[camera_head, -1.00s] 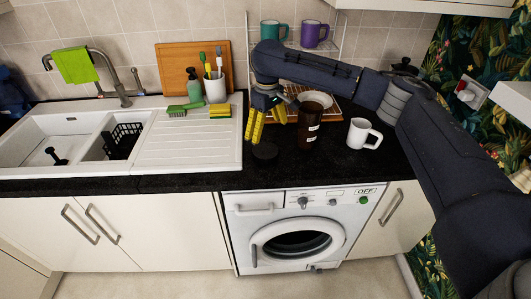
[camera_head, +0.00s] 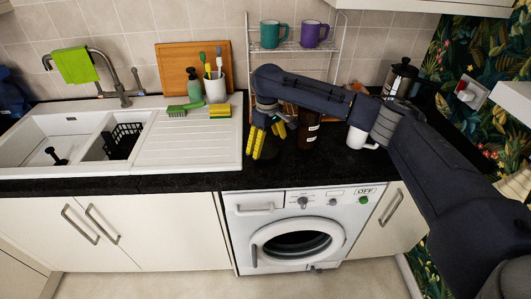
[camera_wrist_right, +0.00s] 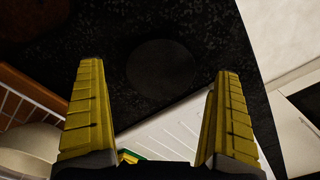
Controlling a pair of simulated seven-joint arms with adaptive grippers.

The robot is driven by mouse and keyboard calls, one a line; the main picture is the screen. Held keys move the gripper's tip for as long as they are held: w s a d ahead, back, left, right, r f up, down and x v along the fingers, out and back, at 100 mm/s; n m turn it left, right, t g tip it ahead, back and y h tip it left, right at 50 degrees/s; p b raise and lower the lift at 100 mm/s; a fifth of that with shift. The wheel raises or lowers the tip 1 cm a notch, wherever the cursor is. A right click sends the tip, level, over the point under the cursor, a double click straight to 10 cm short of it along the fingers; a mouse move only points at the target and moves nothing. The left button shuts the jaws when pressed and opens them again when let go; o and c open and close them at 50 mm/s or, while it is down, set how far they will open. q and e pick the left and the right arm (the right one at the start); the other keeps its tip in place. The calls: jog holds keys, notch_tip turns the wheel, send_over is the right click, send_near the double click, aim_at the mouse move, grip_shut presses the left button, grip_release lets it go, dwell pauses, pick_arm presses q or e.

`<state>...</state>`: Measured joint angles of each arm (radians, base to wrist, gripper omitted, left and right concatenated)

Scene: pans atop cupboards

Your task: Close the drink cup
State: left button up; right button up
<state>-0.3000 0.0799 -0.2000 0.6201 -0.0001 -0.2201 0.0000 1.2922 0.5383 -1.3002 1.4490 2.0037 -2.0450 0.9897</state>
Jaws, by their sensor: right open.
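The drink cup (camera_head: 308,135) is a dark brown tumbler with a small pale label. It stands upright on the black worktop, and my right arm hides its top. A flat, round black lid (camera_head: 269,152) lies on the worktop to the left of the cup; it also shows in the right wrist view as a dark disc (camera_wrist_right: 162,66). My right gripper (camera_head: 266,143), with yellow fingers, is open and empty above the lid. In the right wrist view its fingertips (camera_wrist_right: 158,68) are wide apart, with the lid between and beyond them. My left gripper is not in view.
A white mug (camera_head: 360,138) stands right of the cup, partly behind my arm. A wire rack (camera_head: 332,47) with teal and purple mugs stands behind. The sink's drainer (camera_head: 190,145) lies to the left. A metal pot (camera_head: 398,82) stands at the back right.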

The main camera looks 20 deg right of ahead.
aim_at(267, 150)
jog(key=shift+f, duration=1.9)
jog(key=c, duration=0.9)
